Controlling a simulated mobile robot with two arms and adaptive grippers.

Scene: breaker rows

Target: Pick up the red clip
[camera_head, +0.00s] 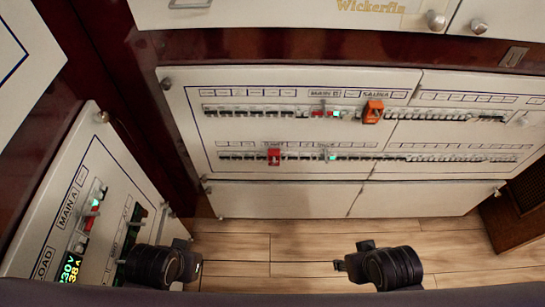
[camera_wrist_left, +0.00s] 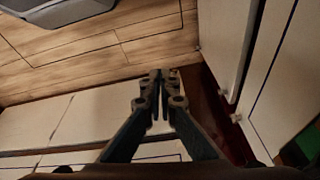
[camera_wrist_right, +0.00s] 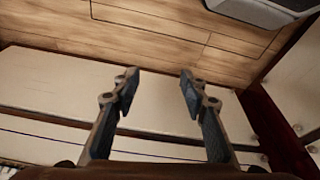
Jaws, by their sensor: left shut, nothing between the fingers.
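The red clip (camera_head: 273,156) sits on the lower breaker row of the white panel in the head view, left of the middle. My left gripper (camera_head: 195,258) is low in the head view, below and left of the clip, well apart from it. Its fingers meet in the left wrist view (camera_wrist_left: 157,76), shut and empty. My right gripper (camera_head: 340,266) is low and right of the clip, also apart from it. In the right wrist view (camera_wrist_right: 160,78) its fingers are spread with nothing between them. Neither wrist view shows the red clip.
An orange clip (camera_head: 373,111) sits on the upper breaker row, right of the red one. A side panel (camera_head: 90,215) with breakers and a lit display stands at the left, close to my left arm. The wooden floor (camera_head: 275,245) between my grippers is clear.

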